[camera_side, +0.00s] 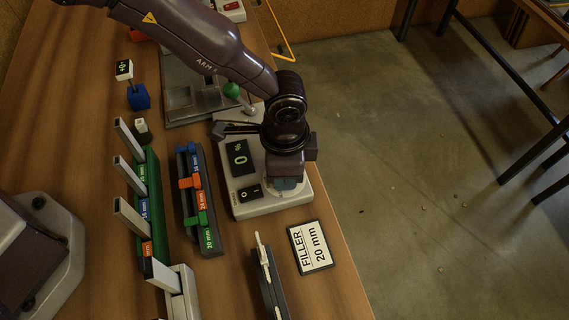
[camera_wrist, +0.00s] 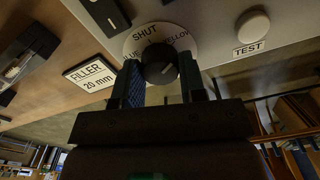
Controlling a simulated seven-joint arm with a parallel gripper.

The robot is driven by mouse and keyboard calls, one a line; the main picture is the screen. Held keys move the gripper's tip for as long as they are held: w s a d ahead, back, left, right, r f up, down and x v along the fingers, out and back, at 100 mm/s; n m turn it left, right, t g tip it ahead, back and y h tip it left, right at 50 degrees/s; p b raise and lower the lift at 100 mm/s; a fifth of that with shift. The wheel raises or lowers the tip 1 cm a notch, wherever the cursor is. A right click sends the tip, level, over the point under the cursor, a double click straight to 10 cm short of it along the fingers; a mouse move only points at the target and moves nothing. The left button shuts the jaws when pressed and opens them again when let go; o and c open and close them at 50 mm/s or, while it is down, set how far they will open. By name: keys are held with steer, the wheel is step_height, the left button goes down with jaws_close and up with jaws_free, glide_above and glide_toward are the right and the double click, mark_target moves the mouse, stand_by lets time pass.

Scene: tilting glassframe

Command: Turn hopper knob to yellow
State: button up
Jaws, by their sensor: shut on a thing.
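The hopper knob (camera_wrist: 159,66) is a round black knob on a white dial (camera_wrist: 135,45) in the wrist view. In the side view my gripper (camera_side: 286,184) is over the light grey control box (camera_side: 255,208) and hides the knob.
The box has a display reading 0 (camera_side: 239,157), a black switch (camera_side: 249,193) and a white TEST button (camera_wrist: 253,26). A FILLER 20 mm card (camera_side: 310,246) lies nearby. A rack with coloured sliders (camera_side: 192,200) stands left. The table's edge is close on the right.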

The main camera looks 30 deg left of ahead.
steer(key=o, duration=0.9)
step_height(320, 180, up, 13)
steer(key=shift+r, duration=0.1)
steer(key=s+a+r+n+t, duration=0.2)
steer(key=s+a+r+n, duration=0.2)
steer(key=a, duration=0.6)
steer(key=s+a+r+n+t, duration=0.1)
steer(key=s+a+r+n, duration=0.3)
steer(key=a, duration=0.7)
steer(key=s+a+r+n+t, duration=0.2)
steer(key=s+a+r+n, duration=0.2)
steer(key=s+a+r, duration=0.4)
steer(key=shift+a+r+t, duration=0.15)
steer(key=shift+a+r, duration=0.45)
steer(key=shift+a, duration=0.2)
steer(key=shift+a+r+t, duration=0.15)
steer(key=shift+a+r, duration=0.4)
steer(key=shift+a, duration=0.25)
